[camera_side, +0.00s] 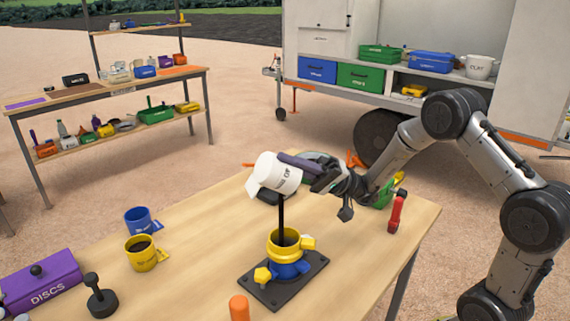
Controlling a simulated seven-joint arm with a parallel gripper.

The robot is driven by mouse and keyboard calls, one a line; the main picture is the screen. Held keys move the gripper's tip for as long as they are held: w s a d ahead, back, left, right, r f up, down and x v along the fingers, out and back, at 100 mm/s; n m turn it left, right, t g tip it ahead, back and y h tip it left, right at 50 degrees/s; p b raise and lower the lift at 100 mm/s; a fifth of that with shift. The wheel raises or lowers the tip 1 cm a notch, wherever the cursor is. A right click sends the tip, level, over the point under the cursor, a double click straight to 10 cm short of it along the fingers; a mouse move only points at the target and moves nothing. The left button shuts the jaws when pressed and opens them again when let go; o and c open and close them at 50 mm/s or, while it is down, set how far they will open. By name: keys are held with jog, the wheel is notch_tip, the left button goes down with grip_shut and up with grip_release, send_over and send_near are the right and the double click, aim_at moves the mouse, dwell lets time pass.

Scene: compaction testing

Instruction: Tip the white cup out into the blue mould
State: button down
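The inside of the cup and the depth of the fill in the mould are hidden.
At the left of the table (205,262) stand a blue cup (139,220), a yellow cup (141,255) with dark contents, a black weight (100,298) and a purple DISCS box (42,283). An orange cylinder (239,308) is at the front. A red-handled tool (396,214) stands at right.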

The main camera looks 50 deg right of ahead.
jog(key=shift+s+d+f+t+y, duration=0.1)
jog(key=shift+s+d+t+y, duration=0.25)
jog(key=shift+y, duration=0.45)
dwell(0.9)
jog(key=shift+d, duration=0.1)
dwell(0.7)
jog(key=shift+h, duration=0.3)
jog(key=shift+s+a+n+g, duration=0.25)
jog(key=shift+a+n+g, duration=0.15)
jog(key=shift+a+g, duration=0.5)
jog(key=shift+a+n+g, duration=0.2)
jog(key=shift+n+g, duration=0.3)
jog(key=shift+g, duration=0.95)
jog(key=shift+r+n+g, duration=0.2)
jog(key=shift+n+g, duration=0.3)
jog(key=shift+g, duration=0.3)
jog(key=shift+w+g, duration=0.1)
jog(key=shift+g, duration=0.4)
jog(key=shift+w+d+n, duration=0.1)
jog(key=shift+n, duration=0.2)
jog(key=shift+w+d, duration=0.15)
jog(key=shift+w, duration=0.05)
